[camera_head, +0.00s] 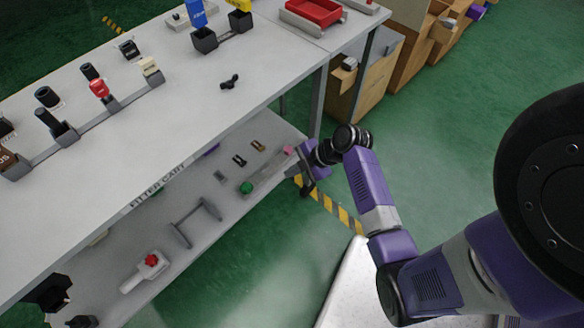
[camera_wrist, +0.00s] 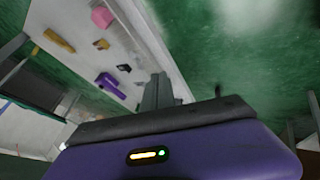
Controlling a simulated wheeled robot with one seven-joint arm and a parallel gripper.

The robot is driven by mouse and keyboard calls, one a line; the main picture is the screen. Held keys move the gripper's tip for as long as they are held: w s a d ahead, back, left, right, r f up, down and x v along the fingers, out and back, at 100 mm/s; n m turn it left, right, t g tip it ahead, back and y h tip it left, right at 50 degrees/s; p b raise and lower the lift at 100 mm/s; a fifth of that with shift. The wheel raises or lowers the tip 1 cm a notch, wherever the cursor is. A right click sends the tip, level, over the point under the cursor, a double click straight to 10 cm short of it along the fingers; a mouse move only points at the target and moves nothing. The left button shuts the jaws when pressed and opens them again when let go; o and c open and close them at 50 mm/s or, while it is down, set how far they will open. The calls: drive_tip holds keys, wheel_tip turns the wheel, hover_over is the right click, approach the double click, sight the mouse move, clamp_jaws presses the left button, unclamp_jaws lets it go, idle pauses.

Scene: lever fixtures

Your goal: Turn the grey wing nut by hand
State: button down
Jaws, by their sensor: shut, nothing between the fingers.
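A small grey piece (camera_head: 220,177) lies on the lower shelf in the head view. It may be the grey wing nut, but it is too small to tell. A dark piece with two lobes (camera_head: 229,82) lies on the cart's top, and it looks black rather than grey. My gripper (camera_head: 292,172) is at the right end of the lower shelf, apart from both pieces. In the wrist view its fingers (camera_wrist: 158,92) are together with nothing between them. I cannot make out a grey wing nut in the wrist view.
The lower shelf (camera_head: 205,235) also bears a green knob (camera_head: 246,187), a pink piece (camera_head: 288,150), a brass piece (camera_head: 257,146) and a grey handle (camera_head: 196,222). The cart's top (camera_head: 170,120) overhangs it. A cart leg (camera_head: 318,100) stands near my arm.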

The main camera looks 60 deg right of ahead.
sight(268, 168)
drive_tip(key=w+f, duration=0.2)
drive_tip(key=w, duration=0.1)
drive_tip(key=w+f+b, duration=0.1)
drive_tip(key=w+f, duration=0.2)
drive_tip(key=shift+w+a+f, duration=0.1)
drive_tip(key=shift+w+f, duration=0.05)
drive_tip(key=shift+f, duration=0.05)
drive_tip(key=shift+w+d+b, duration=0.2)
drive_tip(key=shift+w+b, duration=0.1)
drive_tip(key=shift+w, duration=0.35)
drive_tip(key=shift+w+a+r+m+h+p, duration=0.1)
drive_tip(key=shift+a+m+h+p, duration=0.15)
drive_tip(key=shift+m+h+p, duration=0.45)
